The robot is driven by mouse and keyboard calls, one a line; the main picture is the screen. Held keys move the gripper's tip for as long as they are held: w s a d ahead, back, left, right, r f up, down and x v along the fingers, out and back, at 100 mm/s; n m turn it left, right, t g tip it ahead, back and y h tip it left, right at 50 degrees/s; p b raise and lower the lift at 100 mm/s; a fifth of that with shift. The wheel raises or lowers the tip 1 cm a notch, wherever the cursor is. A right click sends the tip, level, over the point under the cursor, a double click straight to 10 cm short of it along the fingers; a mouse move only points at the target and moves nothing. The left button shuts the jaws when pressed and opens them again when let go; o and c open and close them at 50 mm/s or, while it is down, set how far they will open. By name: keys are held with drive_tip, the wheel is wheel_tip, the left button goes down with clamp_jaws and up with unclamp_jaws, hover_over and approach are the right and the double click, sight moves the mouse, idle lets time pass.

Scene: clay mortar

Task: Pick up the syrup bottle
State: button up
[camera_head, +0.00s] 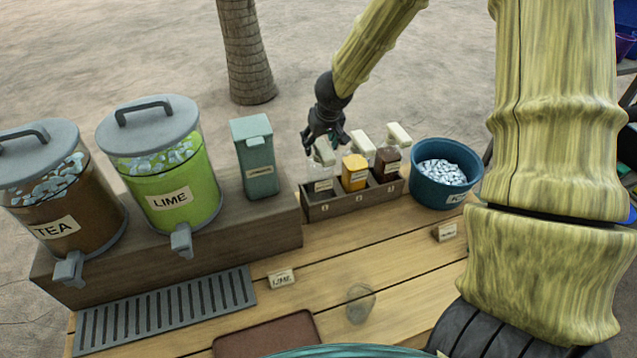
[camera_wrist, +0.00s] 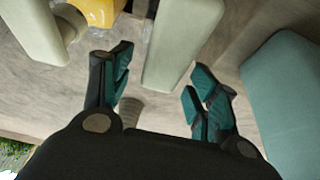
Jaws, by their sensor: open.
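Three syrup bottles with pale pump tops stand in a dark wooden rack (camera_head: 340,207): a clear-looking one (camera_head: 321,172) at the left, a yellow one (camera_head: 355,173) in the middle and a dark brown one (camera_head: 387,163) at the right. My gripper (camera_head: 325,143) is open and empty, just above and behind the left bottle's pump top. The yellow bottle (camera_wrist: 98,9) shows at the upper left. Contact cannot be told.
A teal box (camera_head: 258,170) stands left of the rack and shows at the right in the wrist view (camera_wrist: 287,95). A blue ice tub (camera_head: 447,188) stands right. LIME (camera_head: 172,180) and TEA (camera_head: 80,230) dispensers stand left. An empty glass (camera_head: 360,303) sits in front.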

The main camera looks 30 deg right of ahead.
drive_tip(key=shift+f, duration=0.25)
drive_tip(key=b+x, duration=0.1)
drive_tip(key=x, duration=0.3)
drive_tip(key=shift+w+d+f+b, duration=0.1)
drive_tip(key=shift+w+f+b, duration=0.2)
drive_tip(key=shift+b, duration=0.1)
drive_tip(key=shift+s+r, duration=0.1)
drive_tip(key=shift+c, duration=1)
clamp_jaws()
drive_tip(key=shift+r, duration=0.15)
